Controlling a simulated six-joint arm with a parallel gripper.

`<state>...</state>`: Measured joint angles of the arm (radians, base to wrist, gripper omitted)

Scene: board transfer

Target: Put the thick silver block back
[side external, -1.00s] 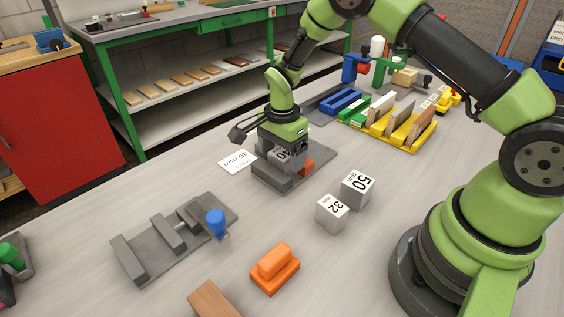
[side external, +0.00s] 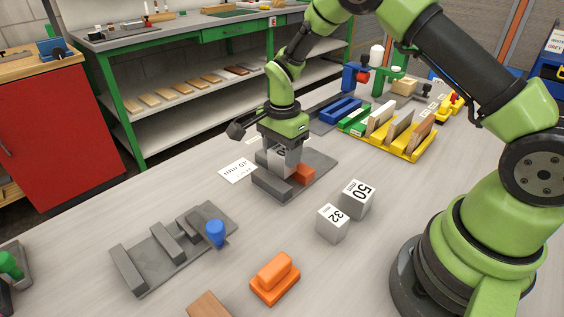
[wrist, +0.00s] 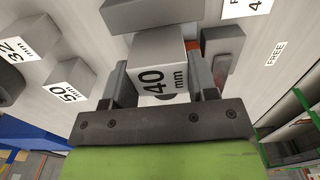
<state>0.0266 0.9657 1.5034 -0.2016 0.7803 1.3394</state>
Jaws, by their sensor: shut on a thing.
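A silver block (side external: 286,162) marked "40 mm" is held upright between the fingers of my gripper (side external: 283,150). In the wrist view the block (wrist: 158,68) shows its label facing my gripper, with a finger on each side. The block is over a grey vise-like fixture (side external: 320,172), between its front grey jaw (side external: 271,186) and an orange piece (side external: 303,173). I cannot tell whether the block's bottom touches the fixture. Two other silver blocks stand on the table, marked 50 (side external: 356,200) and 32 (side external: 332,224).
A white "40 mm" card (side external: 238,170) lies left of the fixture. Another grey fixture with a blue knob (side external: 215,232) is at the front left, near an orange block (side external: 274,278). A yellow rack (side external: 405,150) with boards stands at the back right. Bare table lies between them.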

